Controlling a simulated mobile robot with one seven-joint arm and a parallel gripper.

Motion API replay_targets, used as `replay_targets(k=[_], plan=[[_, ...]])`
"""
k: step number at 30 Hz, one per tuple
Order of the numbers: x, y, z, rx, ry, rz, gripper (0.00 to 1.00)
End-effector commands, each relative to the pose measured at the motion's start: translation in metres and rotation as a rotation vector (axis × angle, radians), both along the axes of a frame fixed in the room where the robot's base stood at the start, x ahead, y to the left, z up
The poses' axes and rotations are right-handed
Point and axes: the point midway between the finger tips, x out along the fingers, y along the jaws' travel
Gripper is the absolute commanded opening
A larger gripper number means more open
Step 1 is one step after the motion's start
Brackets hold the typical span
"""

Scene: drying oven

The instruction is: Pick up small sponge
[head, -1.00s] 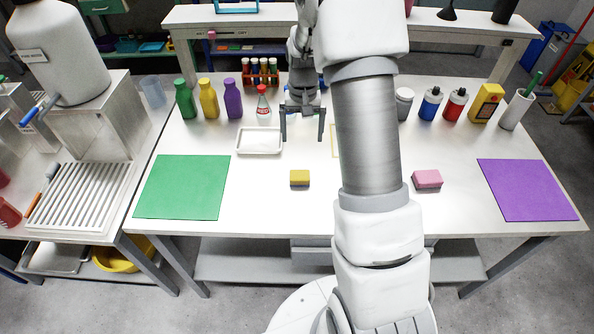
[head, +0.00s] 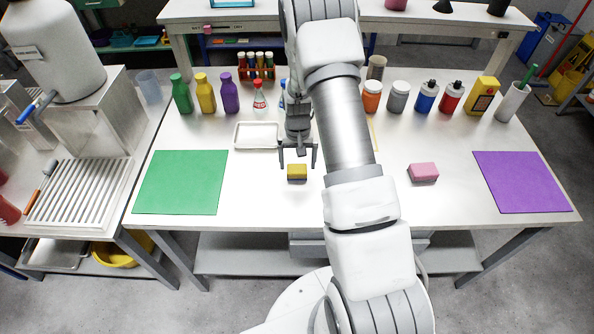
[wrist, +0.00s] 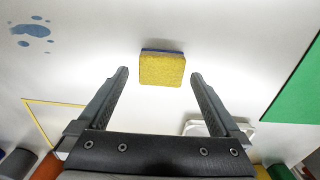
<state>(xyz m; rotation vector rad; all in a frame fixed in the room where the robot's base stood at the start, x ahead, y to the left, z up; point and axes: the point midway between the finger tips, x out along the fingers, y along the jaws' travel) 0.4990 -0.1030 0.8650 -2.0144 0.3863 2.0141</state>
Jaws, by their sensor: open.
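A small yellow sponge (head: 297,171) with a dark underside lies on the white table, left of my arm in the head view. It also shows in the wrist view (wrist: 162,69), just beyond the fingertips and roughly centred between them. My gripper (head: 297,160) is open and empty above the table beside the sponge, its fingers spread on both sides of it in the head view. In the wrist view the fingers (wrist: 160,74) stand apart with a gap wider than the sponge. A pink sponge (head: 423,172) lies to the right of my arm.
A green mat (head: 181,182) lies at left and a purple mat (head: 525,182) at right. A white tray (head: 238,147) is behind and left of my gripper. Several bottles, including a red-labelled one (head: 259,98), line the back. The table around the yellow sponge is clear.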

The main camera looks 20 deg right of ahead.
Motion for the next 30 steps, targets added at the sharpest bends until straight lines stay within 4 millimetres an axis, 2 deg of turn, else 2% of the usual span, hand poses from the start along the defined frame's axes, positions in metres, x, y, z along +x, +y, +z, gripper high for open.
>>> replay_targets(k=[7, 16, 17, 27, 29, 30], plan=[[0.001, 0.002, -0.029, 0.000, 0.001, 0.000, 1.00], [0.001, 0.002, -0.032, 0.001, -0.001, 0.000, 1.00], [0.001, 0.002, -0.032, 0.001, -0.001, 0.000, 0.96], [0.001, 0.002, -0.032, 0.000, 0.000, 0.000, 0.35], [0.001, 0.002, -0.032, 0.000, 0.000, 0.000, 0.24], [0.001, 0.002, -0.032, 0.000, 0.000, 0.000, 0.24]])
